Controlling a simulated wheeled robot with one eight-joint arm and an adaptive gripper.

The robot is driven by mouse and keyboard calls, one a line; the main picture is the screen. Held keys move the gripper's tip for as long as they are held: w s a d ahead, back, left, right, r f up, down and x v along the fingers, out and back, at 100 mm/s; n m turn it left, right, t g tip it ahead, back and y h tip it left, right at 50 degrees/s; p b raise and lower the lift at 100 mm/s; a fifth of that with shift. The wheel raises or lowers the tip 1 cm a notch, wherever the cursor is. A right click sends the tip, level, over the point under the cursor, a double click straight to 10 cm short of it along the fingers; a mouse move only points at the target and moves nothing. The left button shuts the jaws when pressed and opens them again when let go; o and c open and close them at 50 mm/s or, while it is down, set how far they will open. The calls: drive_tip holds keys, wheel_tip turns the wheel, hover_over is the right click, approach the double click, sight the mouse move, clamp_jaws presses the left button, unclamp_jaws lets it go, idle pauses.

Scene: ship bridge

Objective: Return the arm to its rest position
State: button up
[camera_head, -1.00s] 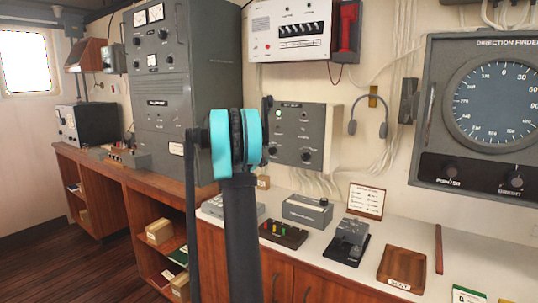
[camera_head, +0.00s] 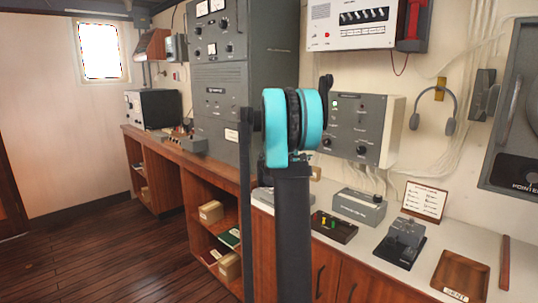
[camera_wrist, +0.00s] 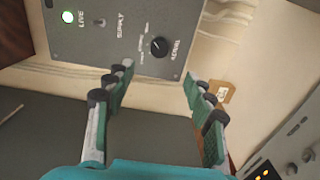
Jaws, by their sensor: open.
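My arm stands upright in the middle of the head view, with a dark lower link and a turquoise and black joint; the gripper itself does not show clearly there. In the wrist view my gripper (camera_wrist: 158,90) is open, with its two green-padded fingers wide apart and nothing between them. Beyond the fingertips is a grey wall box (camera_wrist: 125,30) with a lit green lamp and a knob. The same wall box (camera_head: 366,125) is just right of my arm in the head view.
A counter (camera_head: 340,235) runs along the wall, bearing a grey box (camera_head: 358,207), a key device (camera_head: 402,243) and a wooden tray (camera_head: 460,272). A tall grey cabinet (camera_head: 222,100) stands left of my arm. A headset (camera_head: 433,108) hangs on the wall. The wooden floor (camera_head: 95,250) at left is clear.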

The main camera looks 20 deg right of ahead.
drive_tip(key=s+a+f+m+g+y, duration=0.1)
drive_tip(key=s+a+f+y, duration=0.4)
drive_tip(key=s+a+f, duration=0.5)
drive_tip(key=s+a+f+m+y, duration=0.2)
drive_tip(key=s+a+f+y, duration=0.4)
drive_tip(key=s+a+f, duration=0.4)
drive_tip(key=s+a+f+m+g+y, duration=0.1)
drive_tip(key=s+a+f+y, duration=0.4)
drive_tip(key=s+a+f, duration=0.5)
drive_tip(key=s+a, duration=0.5)
drive_tip(key=a, duration=0.4)
drive_tip(key=shift+s+g+y, duration=0.3)
drive_tip(key=shift+s, duration=0.1)
